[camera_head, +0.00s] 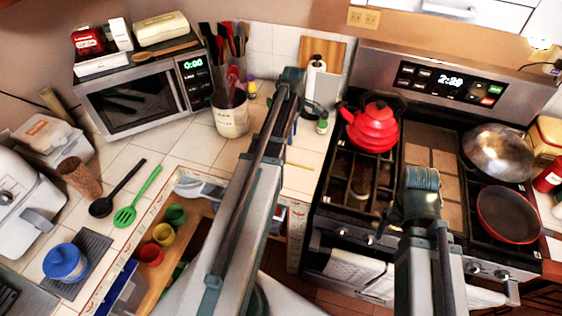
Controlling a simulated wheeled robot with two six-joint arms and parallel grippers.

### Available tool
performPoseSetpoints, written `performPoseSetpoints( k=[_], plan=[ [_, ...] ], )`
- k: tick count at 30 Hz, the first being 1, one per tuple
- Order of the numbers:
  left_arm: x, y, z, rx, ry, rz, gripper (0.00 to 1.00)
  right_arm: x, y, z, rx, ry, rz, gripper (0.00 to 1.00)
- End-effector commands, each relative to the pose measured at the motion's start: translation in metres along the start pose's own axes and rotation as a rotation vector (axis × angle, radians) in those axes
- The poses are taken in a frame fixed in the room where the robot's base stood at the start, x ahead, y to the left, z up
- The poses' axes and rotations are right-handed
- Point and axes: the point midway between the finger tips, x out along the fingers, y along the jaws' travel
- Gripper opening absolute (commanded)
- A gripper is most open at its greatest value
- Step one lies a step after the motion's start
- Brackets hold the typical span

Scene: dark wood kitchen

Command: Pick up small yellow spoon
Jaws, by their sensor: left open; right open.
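A thin, short yellow item (299,165) lies on the white tiled counter, left of the stove; it looks like the small yellow spoon, but it is too small to be sure. My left gripper (292,122) is above the counter, beyond that item and apart from it. It is largely hidden by my own arm, holds nothing that I can see, and is open. My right gripper (380,214) is over the front left part of the stove. It is small and blurred, open, with nothing visible in it.
A red kettle (370,128) and a red pan (507,214) stand on the stove. A utensil crock (231,115) is at the counter's back. A black ladle (103,206) and green slotted turner (126,215) lie at left. An open drawer below holds coloured cups (163,234).

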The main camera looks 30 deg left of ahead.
Motion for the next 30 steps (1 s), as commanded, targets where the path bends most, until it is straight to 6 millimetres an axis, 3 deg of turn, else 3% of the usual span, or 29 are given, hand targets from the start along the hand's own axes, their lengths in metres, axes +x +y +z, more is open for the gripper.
performPoseSetpoints(
  k=[1,13,25,30],
  plan=[
    [0.012,0.0,0.0,0.001,0.0,0.0,0.46,0.012,-0.001,-0.001,-0.001,0.0,0.0,0.81],
    [0.068,-0.001,0.0,0.002,0.0,0.0,0.46,0.068,-0.006,-0.004,0.0,0.0,0.001,0.81],
    [0.079,-0.001,-0.001,0.002,0.0,0.0,0.46,0.078,-0.007,-0.005,0.0,0.0,0.001,0.81],
    [0.095,-0.004,-0.003,0.002,0.0,0.0,0.46,0.094,-0.009,-0.006,0.0,0.0,0.0,0.81]
  ],
)
